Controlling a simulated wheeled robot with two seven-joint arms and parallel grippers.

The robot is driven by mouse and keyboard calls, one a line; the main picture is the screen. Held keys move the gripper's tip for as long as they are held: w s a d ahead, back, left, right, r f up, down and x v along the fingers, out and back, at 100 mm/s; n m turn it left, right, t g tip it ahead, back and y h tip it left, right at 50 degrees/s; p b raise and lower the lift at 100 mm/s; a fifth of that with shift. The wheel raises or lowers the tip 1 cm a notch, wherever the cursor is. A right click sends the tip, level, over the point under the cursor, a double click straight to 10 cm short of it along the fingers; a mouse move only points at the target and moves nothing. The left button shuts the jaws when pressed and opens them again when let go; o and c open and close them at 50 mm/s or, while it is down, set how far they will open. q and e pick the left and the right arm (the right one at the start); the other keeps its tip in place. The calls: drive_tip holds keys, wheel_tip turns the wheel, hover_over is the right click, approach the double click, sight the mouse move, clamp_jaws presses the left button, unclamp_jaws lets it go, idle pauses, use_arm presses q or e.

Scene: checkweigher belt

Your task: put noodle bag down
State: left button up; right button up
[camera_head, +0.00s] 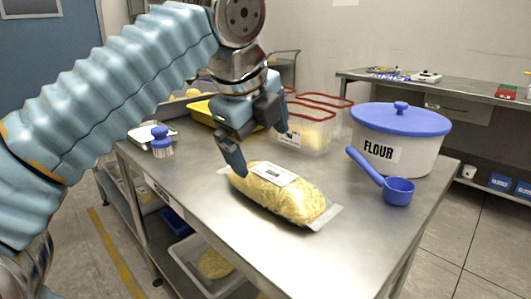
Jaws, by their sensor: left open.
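The noodle bag (283,193), a clear pack of yellow noodles with a white label, lies on the steel table (330,262). My left gripper (258,142) is above the bag's far left end, with its fingers spread apart. One fingertip comes down close to the bag's left end; I cannot tell whether it touches. The other finger is above and behind the bag. My right gripper is not in view.
A white flour tub (425,155) with a blue lid and a blue scoop (397,190) stand right of the bag. Clear red-rimmed containers (312,137) are behind it. A blue brush (161,140) stands at left. The table's front is clear.

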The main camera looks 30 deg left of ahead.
use_arm(q)
drive_tip(key=v, duration=0.4)
drive_tip(key=shift+p, duration=0.4)
drive_tip(key=shift+f, duration=0.1)
idle(0.6)
